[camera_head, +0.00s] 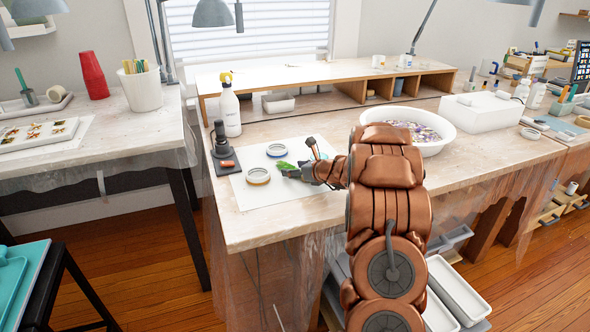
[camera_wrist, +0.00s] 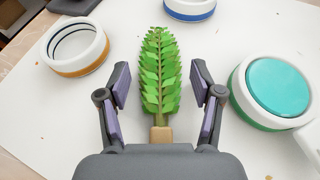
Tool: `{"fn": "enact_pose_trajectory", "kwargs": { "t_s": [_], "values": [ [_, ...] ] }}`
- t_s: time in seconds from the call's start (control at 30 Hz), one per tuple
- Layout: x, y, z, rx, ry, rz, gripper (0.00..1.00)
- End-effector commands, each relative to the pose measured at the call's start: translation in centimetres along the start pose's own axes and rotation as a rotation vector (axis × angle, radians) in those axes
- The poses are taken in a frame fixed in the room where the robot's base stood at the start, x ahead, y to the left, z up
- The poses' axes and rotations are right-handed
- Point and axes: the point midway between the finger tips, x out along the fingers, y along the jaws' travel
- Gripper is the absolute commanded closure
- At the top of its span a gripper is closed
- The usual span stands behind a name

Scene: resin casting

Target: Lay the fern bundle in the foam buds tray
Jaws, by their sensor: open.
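The fern bundle (camera_wrist: 160,72), green leaves with a tan base, lies on a white sheet (camera_head: 278,197) on the workbench. In the wrist view it lies lengthwise between the two spread fingers of my gripper (camera_wrist: 162,88), with a gap on each side. In the head view the fern (camera_head: 288,166) shows just left of my gripper (camera_head: 300,172), partly hidden by it. My gripper is open and low over the sheet. A foam buds tray cannot be told for sure; a white tray with small pieces (camera_head: 38,137) sits on the left table.
An orange-banded ring (camera_wrist: 75,45), a blue-banded ring (camera_wrist: 190,8) and a green-banded round piece with a teal top (camera_wrist: 272,88) surround the fern. A spray bottle (camera_head: 230,110) stands behind.

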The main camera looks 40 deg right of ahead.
Motion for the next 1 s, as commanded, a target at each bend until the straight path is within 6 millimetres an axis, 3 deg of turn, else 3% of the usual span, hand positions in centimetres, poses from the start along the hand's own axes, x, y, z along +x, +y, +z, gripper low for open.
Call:
{"fn": "enact_pose_trajectory", "kwargs": {
  "t_s": [0.27, 0.8, 1.0],
  "values": [
    [-0.6, -0.1, 0.3, 0.001, 0.0, -0.002, 0.34],
    [-9.6, 0.0, 0.4, 0.001, -0.002, -0.002, 0.34],
    [-11.6, -0.1, 0.3, 0.001, -0.001, -0.002, 0.34]
  ]
}}
